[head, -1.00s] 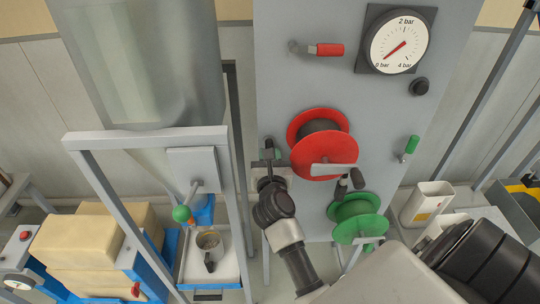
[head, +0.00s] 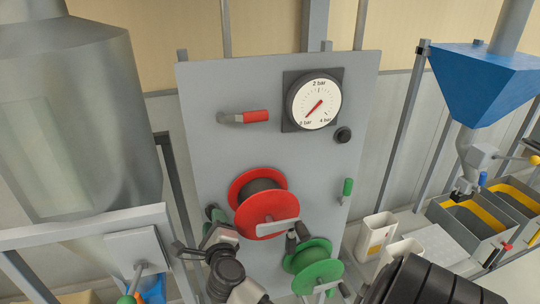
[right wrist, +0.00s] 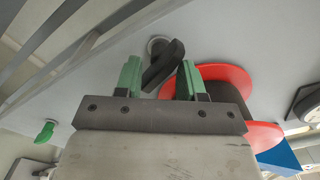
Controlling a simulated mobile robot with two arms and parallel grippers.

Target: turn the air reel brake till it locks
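The air reel brake is a dark lever (right wrist: 163,64) on a round pivot on the grey panel, beside the red reel. In the right wrist view its free end lies between the two green-faced fingers of my right gripper (right wrist: 158,82). The fingers stand apart, with a gap showing around the lever. In the head view my right gripper (head: 215,218) is at the left of the red reel (head: 266,210), and the brake is mostly hidden there. I cannot tell whether a finger touches the lever. My left gripper is not in view.
A green reel (head: 312,267) sits just below the red one, both with pale cranks. Above are a red-handled valve (head: 254,117) and a gauge (head: 314,101); a green handle (head: 347,188) is at right. A metal silo frame (head: 80,228) stands close on the left.

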